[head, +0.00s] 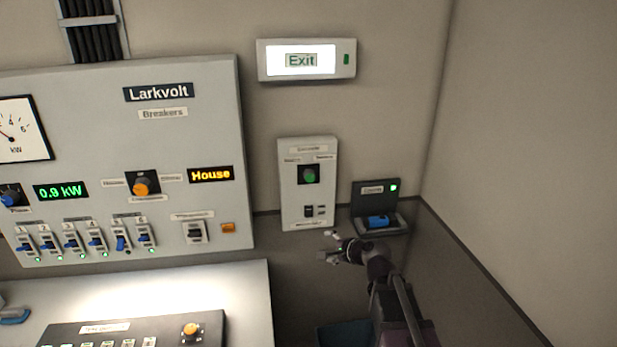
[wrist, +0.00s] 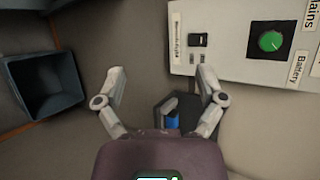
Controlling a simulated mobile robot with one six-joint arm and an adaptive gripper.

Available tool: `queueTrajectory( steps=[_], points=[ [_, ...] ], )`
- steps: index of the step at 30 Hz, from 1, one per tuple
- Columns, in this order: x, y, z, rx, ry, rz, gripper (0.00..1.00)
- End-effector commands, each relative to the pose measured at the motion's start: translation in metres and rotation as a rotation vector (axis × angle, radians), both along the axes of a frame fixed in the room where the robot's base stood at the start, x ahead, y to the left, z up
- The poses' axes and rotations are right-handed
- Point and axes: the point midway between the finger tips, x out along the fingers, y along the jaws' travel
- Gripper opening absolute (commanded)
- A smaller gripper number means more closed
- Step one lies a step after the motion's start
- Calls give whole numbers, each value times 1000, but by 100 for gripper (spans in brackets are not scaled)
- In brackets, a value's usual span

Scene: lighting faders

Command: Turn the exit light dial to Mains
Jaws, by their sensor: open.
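The exit light dial is a round green knob on a dark square, on a pale wall panel (head: 305,215). It shows in the head view (head: 308,175) and at the upper right of the wrist view (wrist: 270,41). In the wrist view a Mains label (wrist: 316,14) is above it and a Battery label (wrist: 299,67) below right. I cannot tell where its pointer is set. My gripper (head: 328,245) is open and empty, below the panel in the head view and apart from the dial. Its two fingers also show in the wrist view (wrist: 161,74).
A lit Exit sign (head: 300,60) hangs above the panel. A small rocker switch (head: 309,211) is below the dial. A dark box with a blue part (head: 375,190) stands right of the panel. The large breaker cabinet (head: 215,130) is at left. A blue-grey bin (wrist: 42,84) shows in the wrist view.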

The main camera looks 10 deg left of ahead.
Motion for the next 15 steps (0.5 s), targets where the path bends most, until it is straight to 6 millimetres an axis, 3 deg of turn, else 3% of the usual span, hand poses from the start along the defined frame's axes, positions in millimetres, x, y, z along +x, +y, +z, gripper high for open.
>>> queueTrajectory(
  steps=[1,6,10,15],
  points=[
    [15,11,14,115,9,-63,89],
    [51,31,57,536,81,-287,89],
    [74,36,80,844,160,-439,89],
    [93,36,95,1151,261,-588,89]
  ],
)
